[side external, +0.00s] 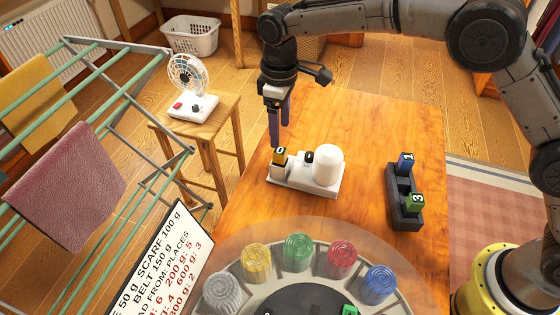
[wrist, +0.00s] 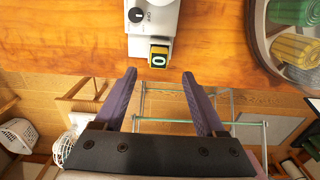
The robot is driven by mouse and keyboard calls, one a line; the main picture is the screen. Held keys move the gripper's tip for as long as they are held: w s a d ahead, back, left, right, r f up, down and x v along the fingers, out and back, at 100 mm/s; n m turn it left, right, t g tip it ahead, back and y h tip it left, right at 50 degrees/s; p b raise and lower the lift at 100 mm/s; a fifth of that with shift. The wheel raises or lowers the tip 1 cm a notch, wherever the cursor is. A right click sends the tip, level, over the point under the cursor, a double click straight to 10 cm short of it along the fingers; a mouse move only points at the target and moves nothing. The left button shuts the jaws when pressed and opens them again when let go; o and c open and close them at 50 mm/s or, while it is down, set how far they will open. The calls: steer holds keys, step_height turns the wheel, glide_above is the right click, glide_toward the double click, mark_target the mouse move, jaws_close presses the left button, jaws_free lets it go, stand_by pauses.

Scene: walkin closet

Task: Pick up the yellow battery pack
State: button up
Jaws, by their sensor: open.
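The yellow battery pack (side external: 279,158), marked "0", sits upright at the left end of a white device (side external: 305,184) with a dark knob and a white rounded cylinder. My gripper (side external: 279,136) points down just behind and above the pack in the side view. In the wrist view my gripper (wrist: 158,74) is open and empty, with the pack ahead of the gap between its fingertips.
A black holder (side external: 406,212) with a blue pack "1" (side external: 405,162) and a green pack "3" (side external: 414,202) stands on the right of the table (side external: 350,118). A round carousel of coloured rolls (side external: 299,250) is in front. A drying rack (side external: 120,150) stands left.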

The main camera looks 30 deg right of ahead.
mark_target(280, 150)
step_height(280, 150, down, 8)
steer(key=shift+f, duration=0.25)
stand_by(0.4)
steer(key=shift+w, duration=0.1)
jaws_close()
